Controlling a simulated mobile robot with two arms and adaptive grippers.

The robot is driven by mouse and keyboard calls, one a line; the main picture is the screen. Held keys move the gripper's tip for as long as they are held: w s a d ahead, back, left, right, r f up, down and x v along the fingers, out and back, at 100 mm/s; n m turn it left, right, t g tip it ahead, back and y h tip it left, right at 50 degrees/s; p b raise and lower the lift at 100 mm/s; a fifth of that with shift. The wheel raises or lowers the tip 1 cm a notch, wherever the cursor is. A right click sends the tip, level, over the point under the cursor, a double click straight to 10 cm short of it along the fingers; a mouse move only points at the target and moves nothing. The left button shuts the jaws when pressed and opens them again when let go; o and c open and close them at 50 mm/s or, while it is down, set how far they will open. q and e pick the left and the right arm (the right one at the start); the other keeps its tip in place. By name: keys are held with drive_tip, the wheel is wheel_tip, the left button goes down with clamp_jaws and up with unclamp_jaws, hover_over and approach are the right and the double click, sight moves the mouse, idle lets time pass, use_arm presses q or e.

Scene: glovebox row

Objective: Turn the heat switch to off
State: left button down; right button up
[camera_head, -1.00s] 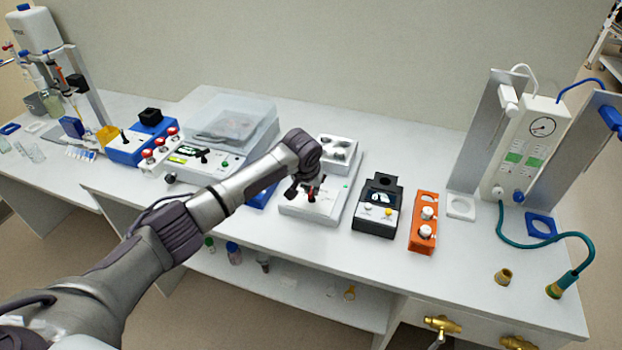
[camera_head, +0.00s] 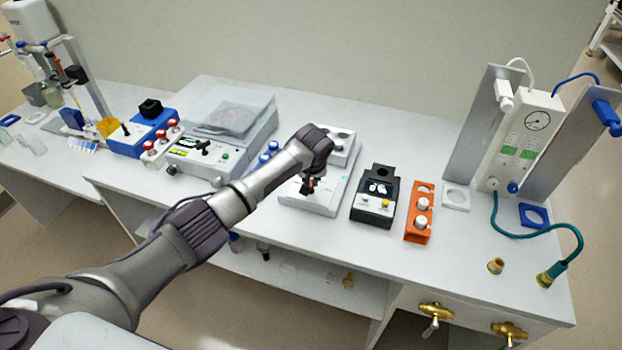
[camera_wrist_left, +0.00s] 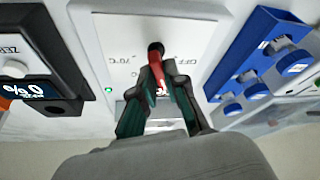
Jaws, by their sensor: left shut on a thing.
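The heater (camera_head: 318,203) is a low white unit near the bench's middle, with a light block with round wells (camera_head: 342,145) at its back. It also shows in the left wrist view (camera_wrist_left: 100,22), with a green light and the labels "70°C" and "OFF". The heat switch (camera_wrist_left: 160,82) is a red lever at a dark pivot, between these labels; I cannot tell its exact setting. My left gripper (camera_head: 308,187) reaches down to it. In the left wrist view the gripper (camera_wrist_left: 160,90) is shut on the red lever, which its fingers partly hide. My right gripper is not in view.
A black meter (camera_head: 375,195) and an orange rack (camera_head: 420,212) stand right of the heater. A blue rack (camera_wrist_left: 262,50) with capped vials is close on its other side. A balance with a clear cover (camera_head: 225,120) stands further left. Bare bench lies in front of the meter.

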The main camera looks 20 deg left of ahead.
use_arm(q)
drive_tip(key=c, duration=1.2)
unclamp_jaws()
drive_tip(key=shift+r, duration=0.15)
drive_tip(key=v, duration=1.1)
drive_tip(key=shift+s+r, duration=0.2)
drive_tip(key=shift+r, duration=0.15)
